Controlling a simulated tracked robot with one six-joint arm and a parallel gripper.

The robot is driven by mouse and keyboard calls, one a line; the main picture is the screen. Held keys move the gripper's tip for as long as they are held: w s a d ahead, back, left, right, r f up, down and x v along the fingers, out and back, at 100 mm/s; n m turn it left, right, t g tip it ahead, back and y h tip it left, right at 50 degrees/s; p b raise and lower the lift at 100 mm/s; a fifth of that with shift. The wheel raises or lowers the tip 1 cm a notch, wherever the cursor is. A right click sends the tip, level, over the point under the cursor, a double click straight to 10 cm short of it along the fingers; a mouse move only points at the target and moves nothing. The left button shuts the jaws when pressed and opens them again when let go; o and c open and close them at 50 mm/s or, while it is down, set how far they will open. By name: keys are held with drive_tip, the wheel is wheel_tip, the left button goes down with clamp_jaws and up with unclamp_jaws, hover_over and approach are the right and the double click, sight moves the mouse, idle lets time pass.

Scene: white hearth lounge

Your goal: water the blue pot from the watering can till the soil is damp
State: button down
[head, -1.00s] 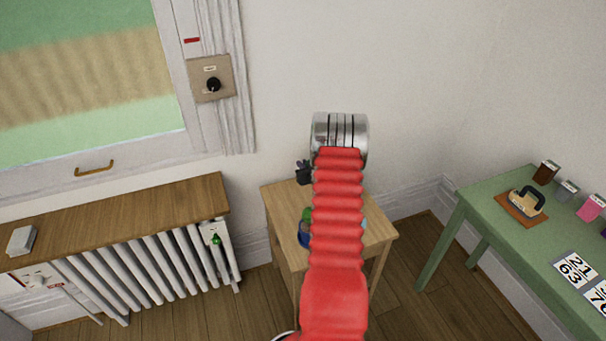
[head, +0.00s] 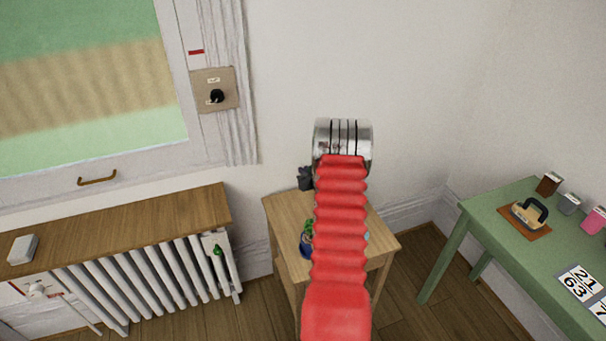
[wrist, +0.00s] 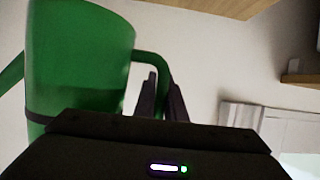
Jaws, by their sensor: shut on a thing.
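The green watering can (wrist: 80,55) fills the left of the wrist view, with its handle (wrist: 150,60) on its right side. My gripper (wrist: 162,98) is shut on that handle. In the head view my red arm hides the can, and only a dark bit of my gripper (head: 306,178) shows above the side table. The blue pot (head: 305,248) stands on the small wooden side table, with a green plant (head: 307,229) in it. My arm covers its right part. The soil cannot be seen clearly.
The wooden side table (head: 285,212) stands by the wall. A radiator (head: 150,280) under a wooden shelf (head: 110,228) is at left. A green table (head: 500,215) with a stamp-like block (head: 528,214) and number cards (head: 580,283) is at right.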

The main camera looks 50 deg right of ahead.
drive_tip(key=w+a+r+n+t+y, duration=0.1)
drive_tip(key=w+a+r, duration=0.3)
drive_tip(key=a, duration=0.6)
drive_tip(key=w+a+r+n+y, duration=0.1)
drive_tip(key=w+a+r, duration=0.35)
drive_tip(key=a, duration=0.55)
drive_tip(key=w+a+r+n+t+y, duration=0.1)
drive_tip(key=w+a+r, duration=0.35)
drive_tip(key=a, duration=0.45)
drive_tip(key=s+a+r+n+y, duration=0.1)
drive_tip(key=s+a+r, duration=0.1)
drive_tip(key=a, duration=0.8)
drive_tip(key=s+a+r+n+y, duration=0.1)
drive_tip(key=s+a+r, duration=0.1)
drive_tip(key=a, duration=0.9)
drive_tip(key=s+a+r+n+y, duration=0.1)
drive_tip(key=s+a+r+y, duration=0.1)
drive_tip(key=a, duration=0.8)
drive_tip(key=shift+a+r, duration=0.3)
drive_tip(key=shift+r, duration=0.15)
drive_tip(key=shift+s, duration=0.15)
